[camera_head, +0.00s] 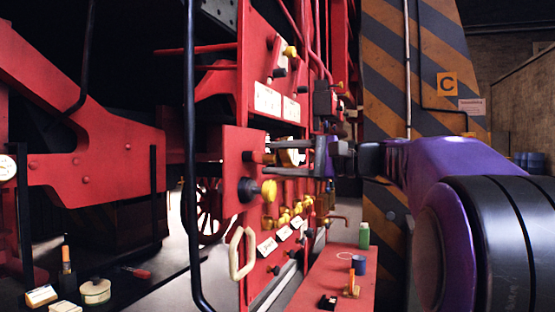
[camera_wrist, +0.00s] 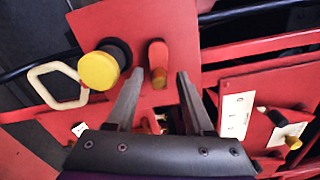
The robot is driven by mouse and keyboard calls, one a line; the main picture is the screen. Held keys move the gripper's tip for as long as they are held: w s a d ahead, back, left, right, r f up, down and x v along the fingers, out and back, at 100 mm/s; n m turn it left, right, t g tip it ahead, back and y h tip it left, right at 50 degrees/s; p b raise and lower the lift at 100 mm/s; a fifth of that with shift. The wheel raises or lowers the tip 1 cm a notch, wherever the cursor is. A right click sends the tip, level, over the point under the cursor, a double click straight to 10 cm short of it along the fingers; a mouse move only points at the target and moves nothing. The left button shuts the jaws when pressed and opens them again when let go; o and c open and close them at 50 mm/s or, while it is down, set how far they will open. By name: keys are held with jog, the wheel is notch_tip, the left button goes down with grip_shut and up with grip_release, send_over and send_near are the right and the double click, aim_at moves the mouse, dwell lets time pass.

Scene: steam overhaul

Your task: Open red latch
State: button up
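The red latch (camera_wrist: 158,58) is a short red-orange handle standing out from a red panel (camera_wrist: 180,22). In the wrist view it lies between and just beyond the tips of my gripper (camera_wrist: 160,76), whose two dark fingers are apart and empty. I cannot tell whether they touch it. In the head view my gripper (camera_head: 276,152) reaches in from the right towards the panel (camera_head: 236,146), at the latch (camera_head: 257,157), which is small and partly hidden there.
A black knob with a yellow end (camera_wrist: 98,70) sits left of the latch, close to my left finger. A cream loop handle (camera_head: 241,253) hangs below the panel. A red shelf (camera_head: 330,280) holds a green bottle (camera_head: 364,234). A black vertical rail (camera_head: 190,160) stands left.

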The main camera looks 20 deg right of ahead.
jog(key=shift+d, duration=0.15)
jog(key=p+v, duration=0.1)
jog(key=v, duration=1.6)
jog(key=shift+s, duration=0.1)
